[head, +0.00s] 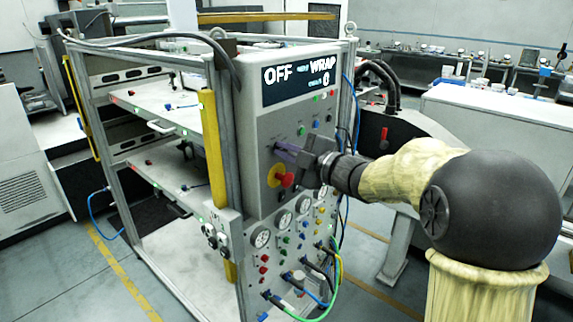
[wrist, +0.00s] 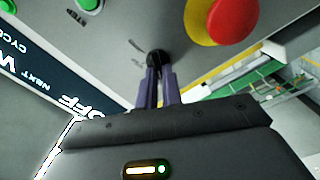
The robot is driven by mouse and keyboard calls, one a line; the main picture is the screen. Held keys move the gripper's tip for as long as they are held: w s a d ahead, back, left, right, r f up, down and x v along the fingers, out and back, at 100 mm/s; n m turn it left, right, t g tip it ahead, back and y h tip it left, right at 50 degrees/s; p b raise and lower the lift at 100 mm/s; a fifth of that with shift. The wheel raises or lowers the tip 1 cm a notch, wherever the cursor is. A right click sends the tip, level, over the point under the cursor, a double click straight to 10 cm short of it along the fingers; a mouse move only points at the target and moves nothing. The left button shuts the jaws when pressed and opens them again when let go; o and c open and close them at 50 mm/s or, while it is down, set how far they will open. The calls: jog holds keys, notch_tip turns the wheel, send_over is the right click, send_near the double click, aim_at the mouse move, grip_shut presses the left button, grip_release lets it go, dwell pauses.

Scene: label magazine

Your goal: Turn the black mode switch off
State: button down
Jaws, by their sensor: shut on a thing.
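The black mode switch (wrist: 155,57) shows in the wrist view as a small dark knob on the grey panel. My gripper (wrist: 156,82) has its two purple fingers closed on the knob. In the head view my gripper (head: 282,150) reaches the panel from the right, and its body hides most of the switch. The grey control box (head: 262,120) carries a dark display (head: 298,80). The display reads "OFF" in large letters, with "WRAP" to the right. The exact pointing of the knob cannot be told.
A red emergency button (head: 286,179) on a yellow disc sits just below my gripper. It also shows close to the fingers in the wrist view (wrist: 234,18). Green buttons (wrist: 88,4) are at the upper left there. Gauges (head: 261,237) and cables (head: 334,265) are lower down.

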jog(key=shift+f+n+b, duration=0.1)
jog(key=shift+n+b, duration=0.3)
jog(key=shift+n, duration=0.1)
jog(key=c, duration=1.6)
grip_release()
jog(key=shift+o, duration=0.2)
jog(key=b+v, duration=0.2)
jog(key=v, duration=1.5)
jog(key=shift+s, duration=0.2)
jog(key=shift+w+d, duration=0.1)
jog(key=shift+d, duration=0.05)
